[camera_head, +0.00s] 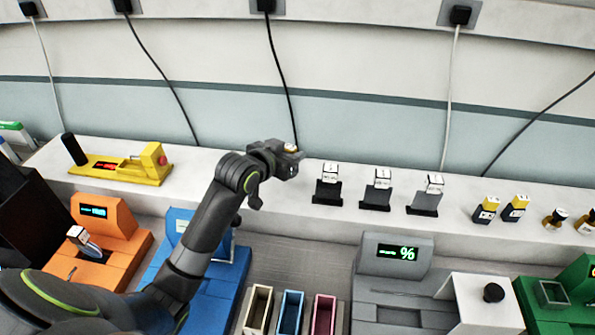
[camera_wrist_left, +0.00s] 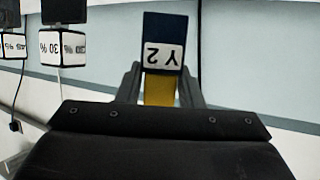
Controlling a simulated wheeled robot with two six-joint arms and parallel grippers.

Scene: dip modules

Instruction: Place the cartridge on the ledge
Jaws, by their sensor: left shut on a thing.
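My left gripper (camera_head: 287,160) is shut on a small cartridge (camera_wrist_left: 163,50) and holds it over or close to the white ledge (camera_head: 220,166) along the wall. In the left wrist view the cartridge shows a dark blue part, a white label reading "Y 2" upside down, and a yellow part between the fingers (camera_wrist_left: 160,88). In the head view the arm and gripper hide most of it. I cannot tell whether it touches the ledge. My right gripper is not in view.
Three dark modules (camera_head: 327,190) with white labels stand on the ledge right of the gripper. Yellow-and-black cartridges (camera_head: 487,210) stand farther right. A yellow device (camera_head: 130,167) sits at left. Orange (camera_head: 118,250), blue and grey machines (camera_head: 395,290) and open bins (camera_head: 290,312) stand in front.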

